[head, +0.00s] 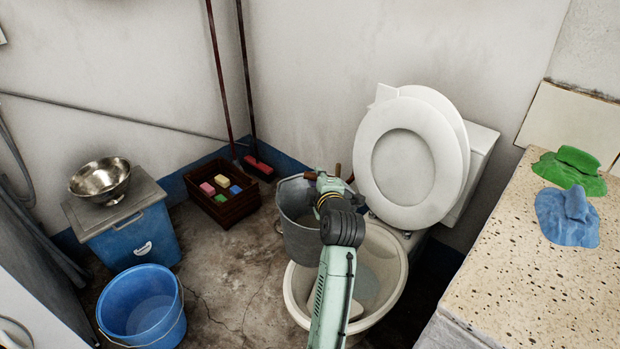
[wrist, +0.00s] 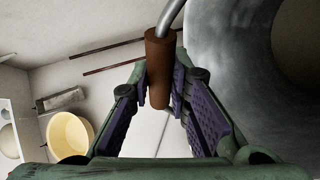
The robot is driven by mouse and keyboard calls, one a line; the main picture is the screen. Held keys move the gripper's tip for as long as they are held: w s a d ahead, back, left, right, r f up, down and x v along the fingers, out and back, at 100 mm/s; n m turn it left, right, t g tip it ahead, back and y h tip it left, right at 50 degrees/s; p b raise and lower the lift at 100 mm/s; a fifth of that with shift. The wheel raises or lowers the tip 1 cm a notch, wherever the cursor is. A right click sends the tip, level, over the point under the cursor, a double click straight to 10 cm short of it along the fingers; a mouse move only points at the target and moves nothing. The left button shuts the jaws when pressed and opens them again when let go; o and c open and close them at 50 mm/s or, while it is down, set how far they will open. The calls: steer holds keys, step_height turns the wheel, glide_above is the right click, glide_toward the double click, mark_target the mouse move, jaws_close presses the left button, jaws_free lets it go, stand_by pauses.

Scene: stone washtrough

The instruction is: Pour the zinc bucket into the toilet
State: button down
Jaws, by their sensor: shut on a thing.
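The grey zinc bucket (head: 298,232) hangs at the left edge of the toilet (head: 402,272) in the head view and hides part of its bowl. It looks roughly upright, and its contents cannot be made out. The toilet's seat and lid (head: 365,165) are up, and the bowl's inside shows right of my arm. My gripper (head: 325,183) is at the bucket's top right side. In the wrist view my gripper (wrist: 160,85) is shut on the brown handle grip (wrist: 158,55), with the bucket's grey wall (wrist: 222,75) and dark opening at the right.
A blue bucket (head: 140,312) and a blue bin (head: 140,240) topped by a metal bowl (head: 100,177) stand left. A dark crate (head: 212,208) holds several coloured blocks. A speckled counter (head: 520,270) with green and blue cloths is right. A yellow tub (wrist: 70,135) shows in the wrist view.

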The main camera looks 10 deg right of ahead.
steer(key=d+m, duration=0.1)
steer(key=s+d+r+m+t, duration=0.1)
steer(key=d+r+m+y, duration=0.1)
steer(key=d, duration=0.1)
steer(key=shift+s+r+m+t+b, duration=0.1)
steer(key=shift+s+m+t+b, duration=0.2)
steer(key=shift+s+t+b, duration=0.1)
steer(key=shift+s+d+f+m+t+y+b, duration=0.1)
steer(key=shift+s+d+f+m+t+b, duration=0.25)
steer(key=shift+d+f+m+b, duration=0.85)
steer(key=shift+s+d+f+m+t+y+b, duration=0.2)
steer(key=shift+d+t+b, duration=0.25)
steer(key=shift+b, duration=1.4)
steer(key=shift+s+d+f+m+t+b, duration=0.35)
steer(key=shift+d+f+m+b, duration=0.45)
steer(key=shift+b, duration=0.75)
steer(key=shift+d+r, duration=0.1)
steer(key=shift+r, duration=0.15)
steer(key=shift+w+a, duration=0.1)
steer(key=shift+a, duration=0.1)
